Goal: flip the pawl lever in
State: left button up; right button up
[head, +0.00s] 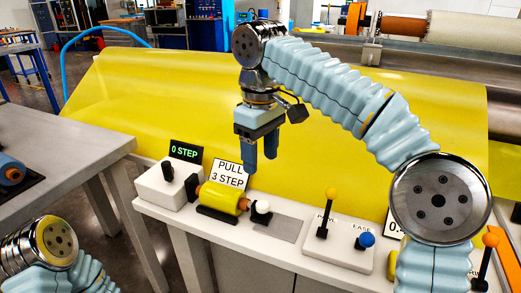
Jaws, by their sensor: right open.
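My right gripper (260,168) is open and empty, pointing down, to the left of the lever and behind the yellow roll's white knob (262,207). It touches nothing I can see. Part of my left arm shows at the lower left; its gripper is out of view.
A small yellow roll (220,198) lies on the white bench (290,252). A white box with a black switch (191,187), a "0 STEP" display (186,151) and a "PULL 3 STEP" sign (229,174) stand left. A yellow sheet (165,90) slopes behind. An orange-knobbed lever (490,240) stands right.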

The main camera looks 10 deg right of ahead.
aim_at(331, 193)
jog(key=k, duration=1)
